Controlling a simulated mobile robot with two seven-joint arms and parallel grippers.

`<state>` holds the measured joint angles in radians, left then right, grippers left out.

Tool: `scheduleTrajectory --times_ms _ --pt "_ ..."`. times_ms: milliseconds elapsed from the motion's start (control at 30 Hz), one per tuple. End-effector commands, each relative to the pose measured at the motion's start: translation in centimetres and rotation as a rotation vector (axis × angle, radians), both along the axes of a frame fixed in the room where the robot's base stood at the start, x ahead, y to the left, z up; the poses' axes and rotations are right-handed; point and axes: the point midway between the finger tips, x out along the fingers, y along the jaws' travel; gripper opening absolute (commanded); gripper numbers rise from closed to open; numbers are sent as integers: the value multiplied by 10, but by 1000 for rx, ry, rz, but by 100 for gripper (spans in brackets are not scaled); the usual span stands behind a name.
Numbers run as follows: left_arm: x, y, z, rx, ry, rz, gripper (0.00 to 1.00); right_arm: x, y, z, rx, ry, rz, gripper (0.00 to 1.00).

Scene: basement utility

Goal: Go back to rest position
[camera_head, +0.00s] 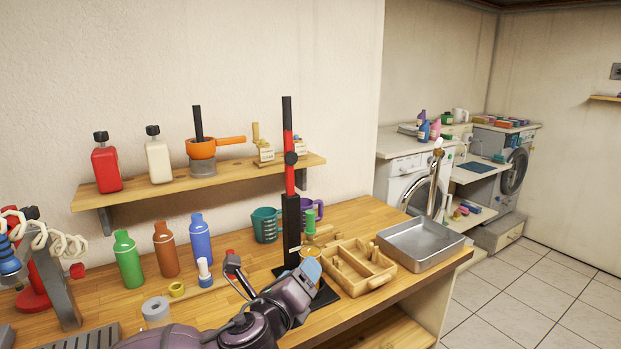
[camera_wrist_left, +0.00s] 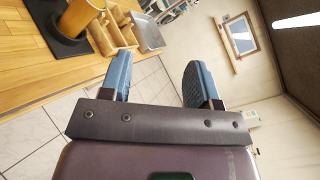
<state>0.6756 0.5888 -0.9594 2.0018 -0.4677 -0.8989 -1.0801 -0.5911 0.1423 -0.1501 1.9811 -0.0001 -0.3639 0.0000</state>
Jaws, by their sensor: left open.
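My left gripper (camera_head: 312,270) is over the front part of the workbench, in front of the black stand (camera_head: 292,215) and left of the wooden divided tray (camera_head: 376,276). Only one blue fingertip shows clearly there. In the left wrist view the left gripper (camera_wrist_left: 158,80) has its two blue fingers well apart, with nothing between them. My purple left arm comes in along the bottom edge. My right gripper is in neither view.
A wall shelf (camera_head: 225,174) carries a red bottle, a white bottle and an orange pan. Tiled floor (camera_head: 540,295) lies clear at right.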

Motion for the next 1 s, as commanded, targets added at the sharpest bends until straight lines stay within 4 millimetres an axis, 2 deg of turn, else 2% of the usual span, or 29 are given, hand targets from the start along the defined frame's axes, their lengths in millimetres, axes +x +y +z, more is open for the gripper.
scheduleTrajectory --times_ms 67,167,367,600,767,867,1000 --pt "1 -4 5 -187 82 -37 56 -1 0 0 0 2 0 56" --pt "0 -4 1 -451 217 -71 56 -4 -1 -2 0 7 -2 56" --pt "-7 20 -27 -1015 508 -72 56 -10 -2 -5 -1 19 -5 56" --pt "-24 71 -80 -1532 716 25 56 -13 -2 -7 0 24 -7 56" --pt "-44 114 -123 -1797 770 132 56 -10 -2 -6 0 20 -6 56" --pt "-63 142 -153 -1925 776 217 56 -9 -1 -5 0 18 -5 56" --pt "-98 182 -199 -2046 756 360 56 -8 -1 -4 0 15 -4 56"
